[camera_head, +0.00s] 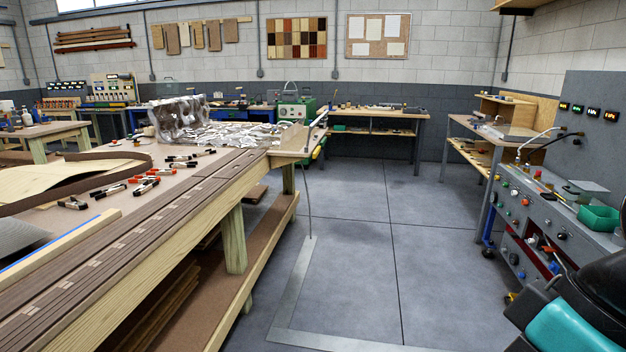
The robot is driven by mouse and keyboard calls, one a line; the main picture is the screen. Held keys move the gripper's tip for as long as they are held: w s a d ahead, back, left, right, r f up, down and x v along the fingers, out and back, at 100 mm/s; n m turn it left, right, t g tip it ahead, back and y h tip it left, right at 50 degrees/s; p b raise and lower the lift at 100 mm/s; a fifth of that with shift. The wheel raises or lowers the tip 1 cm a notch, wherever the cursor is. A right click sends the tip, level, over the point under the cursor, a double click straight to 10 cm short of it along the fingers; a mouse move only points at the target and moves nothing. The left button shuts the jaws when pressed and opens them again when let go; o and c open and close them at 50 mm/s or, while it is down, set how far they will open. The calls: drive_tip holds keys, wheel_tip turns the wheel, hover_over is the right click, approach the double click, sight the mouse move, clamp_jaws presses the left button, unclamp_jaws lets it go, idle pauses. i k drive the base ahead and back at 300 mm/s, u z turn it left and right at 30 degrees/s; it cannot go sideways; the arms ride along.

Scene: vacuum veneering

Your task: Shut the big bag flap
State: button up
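A clear, crumpled plastic bag (235,133) lies at the far end of the long wooden workbench (235,178). At its left, a big clear plastic flap (180,118) stands up from the bench, so the bag looks open on that side. The glossy film makes the flap's edges and the bag's inside hard to make out. My gripper is not in view. A black and teal part at the lower right looks like my own arm, well apart from the bag.
Several clamps (145,184) and a curved brown strip (75,170) lie on the workbench. A thin hose (307,200) hangs from its far corner. Grey floor (365,240) is clear between the bench and the control console (555,215) on the right.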

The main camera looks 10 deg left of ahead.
sight(288, 134)
drive_tip(key=i, duration=10.65)
drive_tip(key=u, duration=2.95)
drive_tip(key=i, duration=0.2)
drive_tip(key=u, duration=0.15)
